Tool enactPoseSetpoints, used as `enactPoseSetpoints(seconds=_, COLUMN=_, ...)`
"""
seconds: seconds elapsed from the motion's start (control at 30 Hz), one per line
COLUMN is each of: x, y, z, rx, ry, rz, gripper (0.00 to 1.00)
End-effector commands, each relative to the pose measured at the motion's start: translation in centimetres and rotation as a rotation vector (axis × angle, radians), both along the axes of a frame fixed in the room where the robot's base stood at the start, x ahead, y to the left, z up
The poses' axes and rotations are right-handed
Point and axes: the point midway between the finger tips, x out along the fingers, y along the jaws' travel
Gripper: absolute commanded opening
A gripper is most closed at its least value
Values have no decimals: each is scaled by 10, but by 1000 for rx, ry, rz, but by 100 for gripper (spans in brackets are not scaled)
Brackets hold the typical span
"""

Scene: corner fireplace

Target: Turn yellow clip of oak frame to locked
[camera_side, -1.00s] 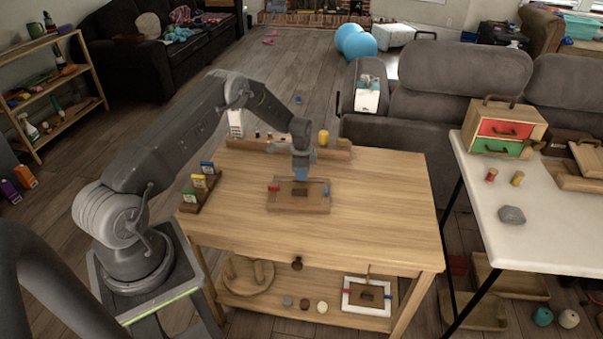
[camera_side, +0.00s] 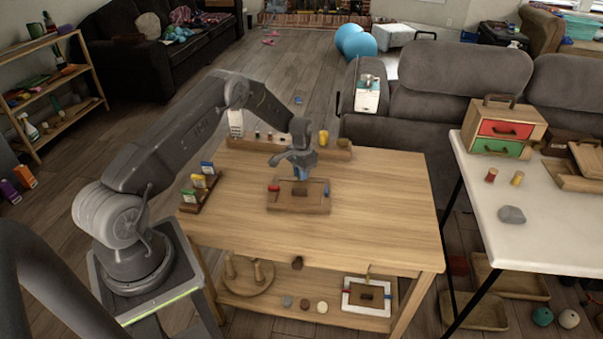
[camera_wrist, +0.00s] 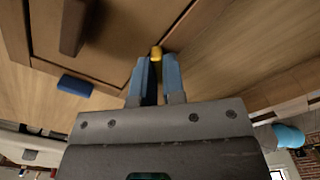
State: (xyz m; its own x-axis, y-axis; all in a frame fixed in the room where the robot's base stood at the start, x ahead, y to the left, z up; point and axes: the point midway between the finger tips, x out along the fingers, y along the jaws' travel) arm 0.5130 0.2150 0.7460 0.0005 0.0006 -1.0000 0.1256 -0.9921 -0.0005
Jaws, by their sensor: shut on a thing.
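The oak frame (camera_side: 298,208) lies flat on the wooden table, with a dark block at its middle. A red clip (camera_side: 273,187) is at its left side and a blue clip (camera_side: 327,188) at its right; the blue clip also shows in the wrist view (camera_wrist: 75,85). The yellow clip (camera_wrist: 156,53) shows between my blue fingertips at the frame's edge in the wrist view; in the side view my gripper hides it. My gripper (camera_side: 301,175) points down at the frame's far edge, shut on the yellow clip. The clip's exact angle is hard to tell.
Behind the frame a wooden rack (camera_side: 342,152) holds small items, including a yellow cylinder (camera_side: 323,138). A card holder (camera_side: 199,192) stands at the table's left. The table's right side and front are clear. A white-bordered frame (camera_side: 347,297) is on the lower shelf.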

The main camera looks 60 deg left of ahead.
Motion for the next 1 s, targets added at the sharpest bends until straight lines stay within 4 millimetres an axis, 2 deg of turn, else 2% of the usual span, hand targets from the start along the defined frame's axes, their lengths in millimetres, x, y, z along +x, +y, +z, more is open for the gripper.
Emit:
enactPoseSetpoints(seconds=0.6, x=-1, y=-1, z=-1, rx=-1, ry=3, rz=555, gripper=0)
enactPoseSetpoints(seconds=1.0, x=-1, y=-1, z=-1, rx=-1, ry=4, rz=749, gripper=0)
